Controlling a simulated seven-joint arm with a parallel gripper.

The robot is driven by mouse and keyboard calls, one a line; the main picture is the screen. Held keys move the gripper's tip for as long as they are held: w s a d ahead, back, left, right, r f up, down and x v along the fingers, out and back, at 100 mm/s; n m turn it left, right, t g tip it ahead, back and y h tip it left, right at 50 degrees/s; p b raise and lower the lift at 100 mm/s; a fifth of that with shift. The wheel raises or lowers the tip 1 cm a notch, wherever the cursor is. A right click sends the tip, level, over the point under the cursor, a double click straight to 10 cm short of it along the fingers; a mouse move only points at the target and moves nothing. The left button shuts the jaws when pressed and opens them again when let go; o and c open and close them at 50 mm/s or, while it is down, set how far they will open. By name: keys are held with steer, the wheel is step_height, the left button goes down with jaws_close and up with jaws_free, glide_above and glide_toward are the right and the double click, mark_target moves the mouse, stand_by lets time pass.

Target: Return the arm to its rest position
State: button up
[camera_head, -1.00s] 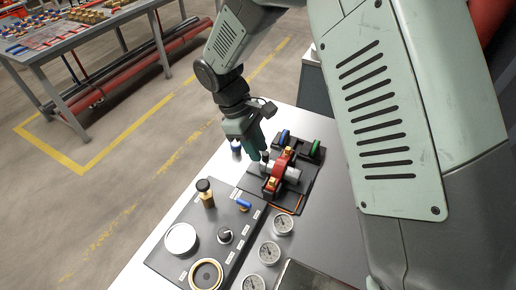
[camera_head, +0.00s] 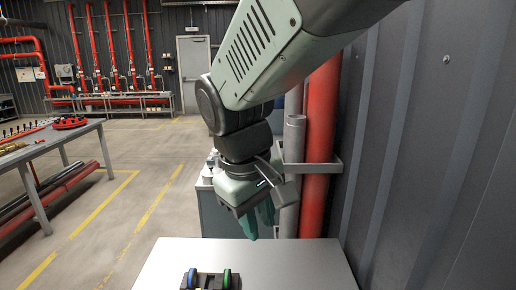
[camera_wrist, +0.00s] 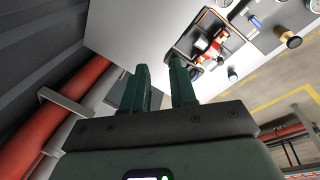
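My gripper (camera_head: 258,222) hangs in the air above the far part of the pale bench, with its fingers pointing down. In the wrist view its two green fingers (camera_wrist: 160,75) stand apart with a clear gap and nothing between them. The red pump part (camera_wrist: 214,48) sits on its black base on the bench, apart from the fingers. In the head view only the top of this fixture shows at the bottom edge, with a blue ring (camera_head: 192,278) and a green ring (camera_head: 227,279).
The bench top (camera_head: 285,262) is bare under the gripper. A red pipe (camera_head: 322,140) and a grey pipe (camera_head: 293,150) stand close behind it, beside the dark ribbed wall (camera_head: 400,170). A parts table (camera_head: 62,138) stands at the left. The floor between is open.

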steer(key=s+d+r+m+t, duration=0.1)
steer(key=s+d+r+m, duration=0.1)
steer(key=s+d+m, duration=0.2)
steer(key=s+d+r+m+t+y, duration=0.1)
steer(key=s+d+r+m+t, duration=0.1)
steer(key=s+d, duration=0.5)
steer(key=shift+s+r+m+t+y, duration=0.35)
steer(key=shift+r+m, duration=0.4)
steer(key=shift+m, duration=0.25)
steer(key=shift+d, duration=0.1)
